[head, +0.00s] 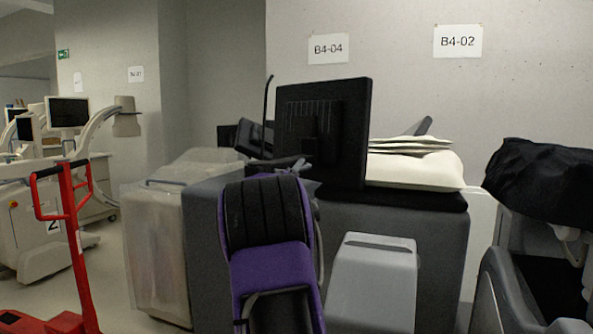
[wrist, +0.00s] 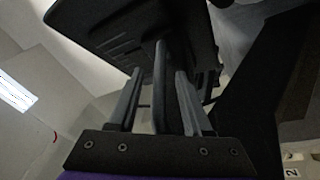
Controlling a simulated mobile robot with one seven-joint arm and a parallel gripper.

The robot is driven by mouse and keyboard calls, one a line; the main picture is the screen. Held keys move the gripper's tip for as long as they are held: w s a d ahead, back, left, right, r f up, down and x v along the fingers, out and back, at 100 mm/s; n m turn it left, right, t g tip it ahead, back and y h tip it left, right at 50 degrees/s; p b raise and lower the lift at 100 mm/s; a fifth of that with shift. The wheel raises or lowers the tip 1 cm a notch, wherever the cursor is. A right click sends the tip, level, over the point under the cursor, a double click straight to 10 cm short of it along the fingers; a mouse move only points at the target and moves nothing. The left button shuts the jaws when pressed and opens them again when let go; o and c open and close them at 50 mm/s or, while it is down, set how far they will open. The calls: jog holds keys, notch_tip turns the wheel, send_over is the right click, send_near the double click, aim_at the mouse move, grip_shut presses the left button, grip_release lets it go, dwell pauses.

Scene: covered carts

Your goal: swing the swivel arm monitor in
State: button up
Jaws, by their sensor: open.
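The swivel arm monitor (head: 322,130) shows its black back in the head view, upright above a grey cart. Its dark back also fills the upper part of the wrist view (wrist: 125,30). My gripper (wrist: 158,76) is open in the wrist view, with one finger on each side of a narrow dark bar (wrist: 160,95) that runs toward the monitor. Gaps show between bar and fingers; I cannot tell whether any part touches. In the head view my purple arm hides part of the cart and the monitor's lower mount, and the fingers cannot be made out clearly.
White folded covers (head: 415,170) lie on the cart just right of the monitor. A plastic-covered cart (head: 155,240) stands left, and a red pallet truck (head: 75,240) further left. A black-draped unit (head: 540,185) stands right. The wall is close behind; some floor shows at left.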

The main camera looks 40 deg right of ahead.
jog(key=shift+w+d, duration=0.2)
jog(key=shift+d, duration=0.1)
grip_shut()
dwell(1.4)
